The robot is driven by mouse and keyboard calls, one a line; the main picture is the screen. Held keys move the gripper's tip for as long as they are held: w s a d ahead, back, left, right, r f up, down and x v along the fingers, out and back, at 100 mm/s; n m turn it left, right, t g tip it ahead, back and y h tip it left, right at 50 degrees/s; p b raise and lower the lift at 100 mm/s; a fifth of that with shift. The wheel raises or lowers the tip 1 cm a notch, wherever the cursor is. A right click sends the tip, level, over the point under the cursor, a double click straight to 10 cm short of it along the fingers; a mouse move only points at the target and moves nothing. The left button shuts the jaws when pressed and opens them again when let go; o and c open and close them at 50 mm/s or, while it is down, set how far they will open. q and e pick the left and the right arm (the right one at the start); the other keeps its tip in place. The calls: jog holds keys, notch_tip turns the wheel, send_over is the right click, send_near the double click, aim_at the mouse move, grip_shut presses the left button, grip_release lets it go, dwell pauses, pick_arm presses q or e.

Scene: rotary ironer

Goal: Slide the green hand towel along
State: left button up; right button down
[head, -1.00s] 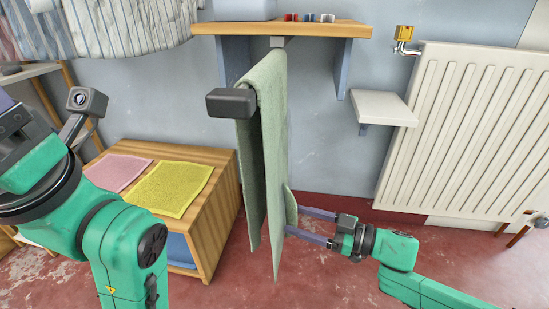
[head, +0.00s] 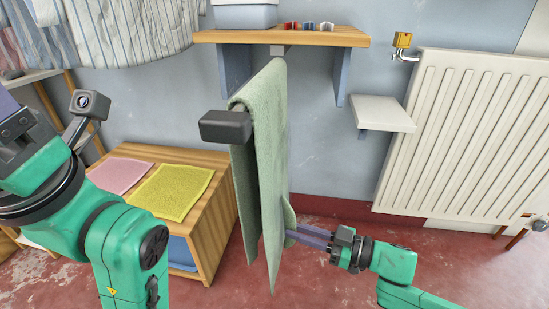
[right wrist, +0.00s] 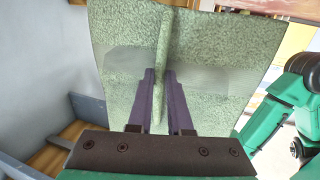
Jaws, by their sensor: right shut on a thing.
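The green hand towel (head: 266,150) hangs folded over a bar with a dark end block (head: 226,126), one layer on each side. My right gripper (head: 292,231) is at the towel's right side, low down, with its fingers shut on the towel. In the right wrist view the towel (right wrist: 215,70) fills the upper middle, and a raised fold of it stands between the two fingers of the gripper (right wrist: 160,98). My left arm is at the left of the head view; its fingers are not in view.
A wooden cabinet (head: 215,212) at the left bears a pink cloth (head: 118,174) and a yellow cloth (head: 172,191). A wooden shelf (head: 340,36) is above and behind the towel. A small white shelf (head: 383,113) and a white radiator (head: 460,130) are at the right.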

aim_at(279, 245)
jog(key=shift+s+f, duration=0.1)
jog(key=shift+s, duration=0.1)
jog(key=shift+s+a+p, duration=0.15)
jog(key=shift+s+p, duration=0.35)
jog(key=shift+s, duration=0.05)
jog(key=shift+s+a+p, duration=0.15)
jog(key=shift+s+p, duration=0.3)
jog(key=shift+s, duration=0.05)
jog(key=shift+s+f, duration=0.25)
jog(key=shift+s+p, duration=0.7)
jog(key=shift+p, duration=0.1)
jog(key=shift+s+f, duration=0.2)
jog(key=shift+f, duration=0.05)
jog(key=c, duration=0.8)
grip_release()
jog(key=shift+o, duration=0.2)
jog(key=shift+a+r, duration=0.1)
jog(key=shift+r, duration=0.1)
